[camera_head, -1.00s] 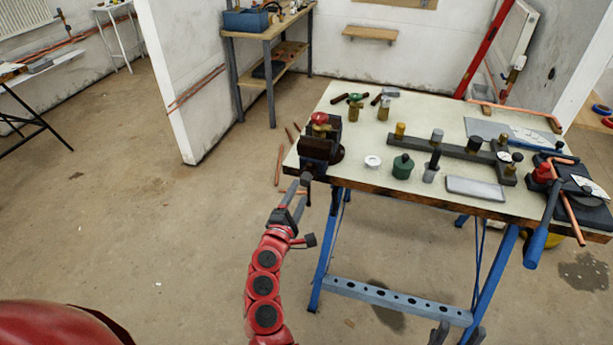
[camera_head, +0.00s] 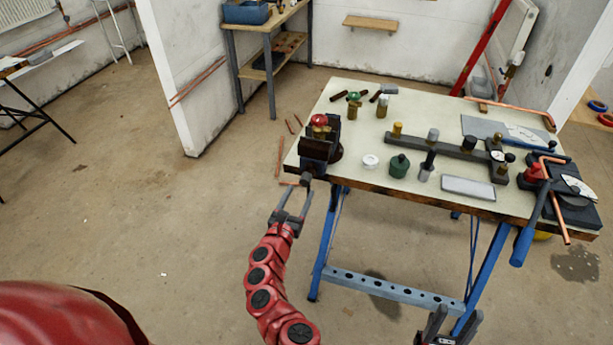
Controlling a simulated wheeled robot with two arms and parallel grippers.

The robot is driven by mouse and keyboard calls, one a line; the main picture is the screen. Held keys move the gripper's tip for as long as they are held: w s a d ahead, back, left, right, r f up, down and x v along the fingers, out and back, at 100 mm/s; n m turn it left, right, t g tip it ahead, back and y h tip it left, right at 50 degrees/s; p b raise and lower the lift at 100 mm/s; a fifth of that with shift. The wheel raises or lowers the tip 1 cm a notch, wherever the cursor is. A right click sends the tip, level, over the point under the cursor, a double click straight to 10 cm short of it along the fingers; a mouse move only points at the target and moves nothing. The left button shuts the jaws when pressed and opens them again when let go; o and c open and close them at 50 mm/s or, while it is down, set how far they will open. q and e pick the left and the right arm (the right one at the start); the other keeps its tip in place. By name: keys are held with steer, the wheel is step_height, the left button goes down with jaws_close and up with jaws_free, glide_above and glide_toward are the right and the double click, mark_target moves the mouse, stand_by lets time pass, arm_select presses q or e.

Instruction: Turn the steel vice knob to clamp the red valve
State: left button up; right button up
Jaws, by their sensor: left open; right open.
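The red valve (camera_head: 319,120) sits upright in the dark vice (camera_head: 318,150) at the table's near left corner; whether the jaws touch it cannot be told. The steel vice knob (camera_head: 305,179) sticks out from the vice's front, below the table edge. My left gripper (camera_head: 297,190) is open, with its fingers pointing up toward the knob and their tips close to it. Contact cannot be made out. My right gripper (camera_head: 452,316) is open and empty at the bottom edge, below the table and partly cut off.
The worktable (camera_head: 350,125) on blue legs carries a dark rail (camera_head: 440,145), a green pot (camera_head: 399,166), a white ring (camera_head: 370,161), a grey tray (camera_head: 468,188) and, at right, a blue-handled tool (camera_head: 530,228).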

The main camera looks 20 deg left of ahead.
mark_target(304, 183)
arm_select(q)
steer(key=shift+w+d+f+b, duration=0.1)
steer(key=shift+w+b, duration=0.65)
steer(key=shift+w, duration=1.7)
jaws_close()
